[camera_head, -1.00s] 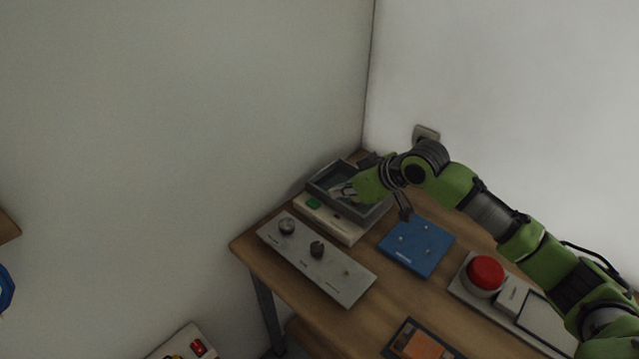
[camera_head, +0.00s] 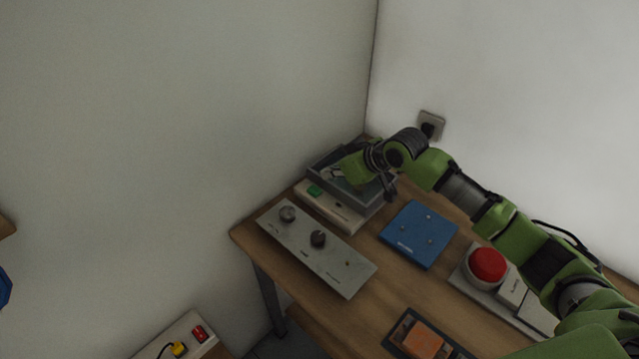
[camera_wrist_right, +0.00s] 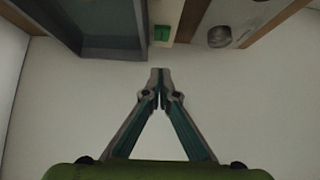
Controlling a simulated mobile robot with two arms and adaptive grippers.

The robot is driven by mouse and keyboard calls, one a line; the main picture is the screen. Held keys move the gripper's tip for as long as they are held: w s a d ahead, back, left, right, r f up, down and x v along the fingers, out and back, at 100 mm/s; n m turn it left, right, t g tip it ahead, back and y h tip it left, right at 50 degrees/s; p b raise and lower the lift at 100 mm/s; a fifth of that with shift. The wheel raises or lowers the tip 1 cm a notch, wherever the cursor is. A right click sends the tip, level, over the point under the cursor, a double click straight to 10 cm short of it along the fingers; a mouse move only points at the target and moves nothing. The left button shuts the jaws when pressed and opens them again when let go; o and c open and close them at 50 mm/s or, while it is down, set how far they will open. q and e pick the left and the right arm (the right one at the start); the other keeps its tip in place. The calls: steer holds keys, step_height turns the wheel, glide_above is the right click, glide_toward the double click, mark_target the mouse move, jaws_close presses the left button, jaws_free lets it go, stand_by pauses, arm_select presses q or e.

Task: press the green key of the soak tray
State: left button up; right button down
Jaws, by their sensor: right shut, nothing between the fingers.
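The soak tray is a dark grey open tray (camera_head: 376,198) on a pale base at the back corner of the table; its grey wall shows at the upper left of the right wrist view (camera_wrist_right: 100,47). Its green key (camera_head: 314,191) sits on the left end of the pale base and shows in the wrist view (camera_wrist_right: 161,33). My right gripper (camera_head: 331,173) is over the tray, partly hidden by its own wrist. In the wrist view its fingertips (camera_wrist_right: 160,72) are together and empty, in line with the key and apart from it in the picture. My left gripper is not in view.
A grey panel with two knobs (camera_head: 317,278) lies in front of the tray. A blue plate (camera_head: 418,235) and a large red button (camera_head: 487,265) are to the right. An orange-topped device (camera_head: 423,341) is at the front. Walls stand close behind the tray.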

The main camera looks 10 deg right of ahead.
mark_target(312, 189)
steer(key=p+x, duration=0.1)
steer(key=x, duration=0.4)
steer(key=shift+w+a+f, duration=0.1)
steer(key=shift+a, duration=0.05)
step_height(312, 189, down, 3)
steer(key=shift+r+p, duration=0.2)
steer(key=shift+p, duration=0.3)
steer(key=shift+f, duration=0.65)
steer(key=shift+f, duration=0.1)
